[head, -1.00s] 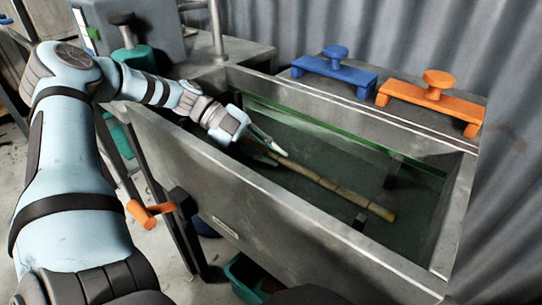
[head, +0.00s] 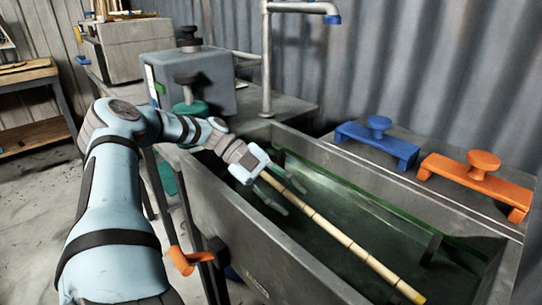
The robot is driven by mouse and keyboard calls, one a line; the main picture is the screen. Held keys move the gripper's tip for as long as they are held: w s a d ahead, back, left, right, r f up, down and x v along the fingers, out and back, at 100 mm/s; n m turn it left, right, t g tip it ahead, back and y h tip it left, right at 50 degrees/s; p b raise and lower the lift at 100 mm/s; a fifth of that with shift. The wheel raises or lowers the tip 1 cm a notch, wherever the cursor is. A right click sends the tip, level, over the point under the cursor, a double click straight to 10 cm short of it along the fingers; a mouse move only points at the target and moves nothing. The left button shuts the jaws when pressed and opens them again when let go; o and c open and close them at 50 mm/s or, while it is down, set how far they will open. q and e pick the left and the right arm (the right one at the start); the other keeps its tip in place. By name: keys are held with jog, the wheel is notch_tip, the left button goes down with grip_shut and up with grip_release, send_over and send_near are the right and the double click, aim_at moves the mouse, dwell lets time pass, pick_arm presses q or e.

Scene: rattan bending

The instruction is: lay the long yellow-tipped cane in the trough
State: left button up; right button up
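The long cane (head: 340,237) is pale and jointed, with a yellow tip (head: 417,297) at its near right end. It slants across the trough (head: 296,254), a grey metal tank with greenish water inside. My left gripper (head: 267,176) is over the trough's left end, at the cane's far end, and appears shut on it. The fingertips are hard to make out. Pale shapes below the gripper may be reflections in the water. The cane looks bright and clear of the water. My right gripper is out of view.
A blue stand (head: 376,143) and an orange stand (head: 478,178) are on the ledge behind the trough. A grey box with a black knob (head: 192,82) and a tap pipe (head: 267,62) stand at the far left. An orange handle (head: 186,260) sticks out in front.

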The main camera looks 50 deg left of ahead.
pick_arm(q)
jog(key=v, duration=0.5)
jog(key=shift+a+r+p, duration=0.1)
jog(key=shift+a+p, duration=0.15)
jog(key=shift+p, duration=0.1)
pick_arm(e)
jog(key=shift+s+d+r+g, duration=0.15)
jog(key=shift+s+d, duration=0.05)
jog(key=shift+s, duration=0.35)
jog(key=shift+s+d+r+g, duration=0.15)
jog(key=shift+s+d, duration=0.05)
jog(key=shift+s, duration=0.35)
